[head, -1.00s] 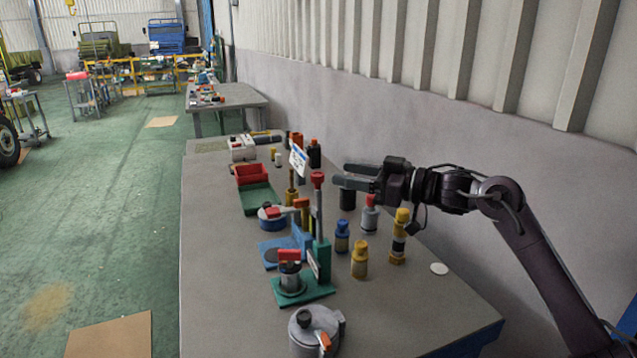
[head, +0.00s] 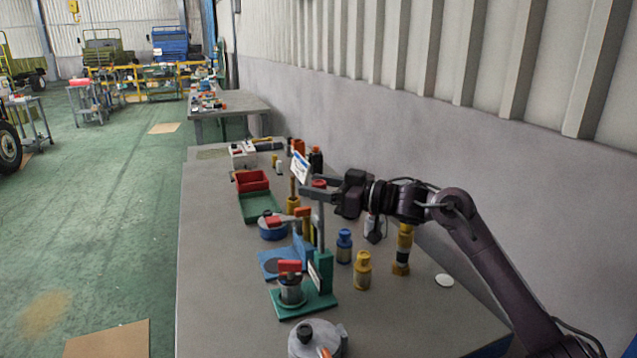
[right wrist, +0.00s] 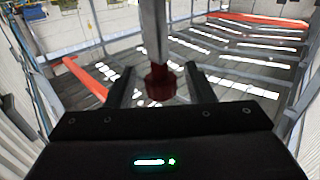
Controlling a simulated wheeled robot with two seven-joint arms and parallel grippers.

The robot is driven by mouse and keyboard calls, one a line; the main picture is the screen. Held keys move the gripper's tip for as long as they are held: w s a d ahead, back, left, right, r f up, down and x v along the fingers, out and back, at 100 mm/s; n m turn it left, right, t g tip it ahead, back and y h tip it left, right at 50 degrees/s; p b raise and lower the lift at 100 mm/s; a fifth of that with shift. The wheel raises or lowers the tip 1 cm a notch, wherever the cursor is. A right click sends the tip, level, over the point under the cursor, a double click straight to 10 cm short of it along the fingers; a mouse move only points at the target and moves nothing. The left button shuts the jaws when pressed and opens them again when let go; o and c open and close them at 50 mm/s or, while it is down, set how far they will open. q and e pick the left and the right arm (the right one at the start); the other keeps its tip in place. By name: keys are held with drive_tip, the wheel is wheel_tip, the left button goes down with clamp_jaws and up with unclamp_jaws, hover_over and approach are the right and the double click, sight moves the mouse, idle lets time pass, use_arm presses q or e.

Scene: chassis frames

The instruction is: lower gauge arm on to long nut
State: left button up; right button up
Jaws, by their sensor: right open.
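A gauge stand with a green base (head: 318,301) and a tall grey post stands near the bench's front. A red knob (head: 319,184) tops the post. A red block (head: 290,266) sits over a grey cylinder (head: 291,291) on the base; I cannot tell which part is the long nut. My right gripper (head: 312,187) is open, with its fingers at the red knob. In the right wrist view the red knob (right wrist: 160,82) is between the open fingers (right wrist: 160,88), with a gap on each side. My left gripper is not in view.
Right of the stand are a blue bottle (head: 344,246), a yellow bottle (head: 362,270) and a taller yellow-and-black piece (head: 403,250). A blue fixture (head: 285,258), a red bin (head: 252,181) and a grey pot (head: 317,341) are nearby. The bench's left strip is clear.

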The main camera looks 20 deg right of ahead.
drive_tip(key=shift+a, duration=0.1)
clamp_jaws()
drive_tip(key=shift+r, duration=0.1)
idle(0.3)
drive_tip(key=shift+a+r+n+g+p, duration=0.1)
drive_tip(key=shift+a+n+g+p, duration=0.25)
drive_tip(key=shift+a+p, duration=0.55)
drive_tip(key=a+f+n+g+h+p, duration=0.3)
drive_tip(key=a+f+n+h+p, duration=0.4)
drive_tip(key=a+f+h, duration=0.3)
drive_tip(key=shift+w+a+f+h, duration=0.4)
drive_tip(key=shift+a+f, duration=1.4)
drive_tip(key=shift+f, duration=1.5)
drive_tip(key=shift+n+g, duration=0.25)
